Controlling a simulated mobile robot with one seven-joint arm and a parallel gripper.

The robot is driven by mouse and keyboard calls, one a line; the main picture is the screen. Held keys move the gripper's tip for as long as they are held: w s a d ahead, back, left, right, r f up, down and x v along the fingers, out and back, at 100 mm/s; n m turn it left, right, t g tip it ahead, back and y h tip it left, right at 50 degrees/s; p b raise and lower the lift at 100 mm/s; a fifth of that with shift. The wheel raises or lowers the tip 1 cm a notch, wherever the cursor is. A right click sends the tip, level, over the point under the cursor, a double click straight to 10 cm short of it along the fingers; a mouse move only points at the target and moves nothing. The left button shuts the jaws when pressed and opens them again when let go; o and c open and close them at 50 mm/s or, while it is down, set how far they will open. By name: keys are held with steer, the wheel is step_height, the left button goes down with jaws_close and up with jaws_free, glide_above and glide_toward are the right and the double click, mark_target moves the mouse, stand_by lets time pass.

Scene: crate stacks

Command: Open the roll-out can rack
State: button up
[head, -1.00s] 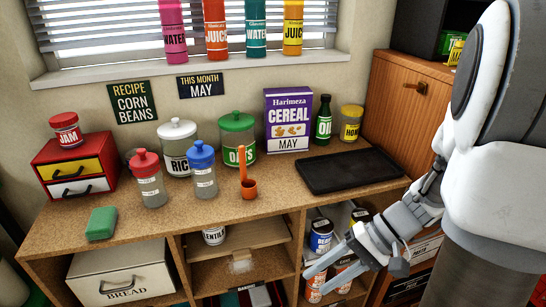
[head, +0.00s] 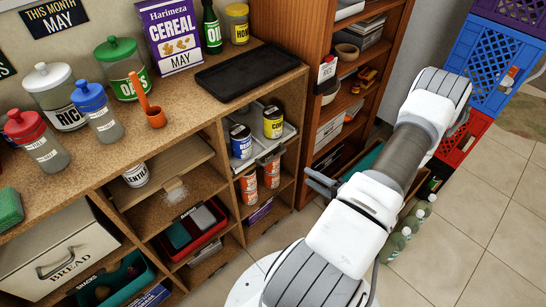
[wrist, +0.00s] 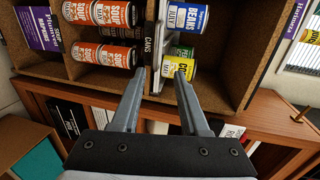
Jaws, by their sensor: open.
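The roll-out can rack (head: 288,133) is a pale grey tray in the upper right compartment of the counter unit. It holds a blue beans can (head: 241,142) and a yellow corn can (head: 273,122). Its front, with a CANS label (wrist: 148,46) and grey bar handle (wrist: 163,38), runs vertically in the wrist view. My gripper (head: 308,179) is open and empty, to the right of the rack front in the head view. In the wrist view its fingertips (wrist: 158,73) point at the rack front, one to each side of the handle's line. I see no clear contact.
Orange soup cans (head: 249,188) stand on the shelf below. A black tray (head: 247,75) lies on the counter above. A tall wooden shelf (head: 310,110) stands right of the unit. Bottles (head: 408,228) stand on the floor beyond my arm. Blue and red crates (head: 495,60) are at the right.

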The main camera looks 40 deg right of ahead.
steer(key=h+b, duration=0.1)
steer(key=b, duration=0.1)
glide_toward(276, 156)
steer(key=x, duration=1)
steer(key=shift+w+f, duration=0.15)
steer(key=shift+f, duration=0.15)
jaws_close()
stand_by(0.9)
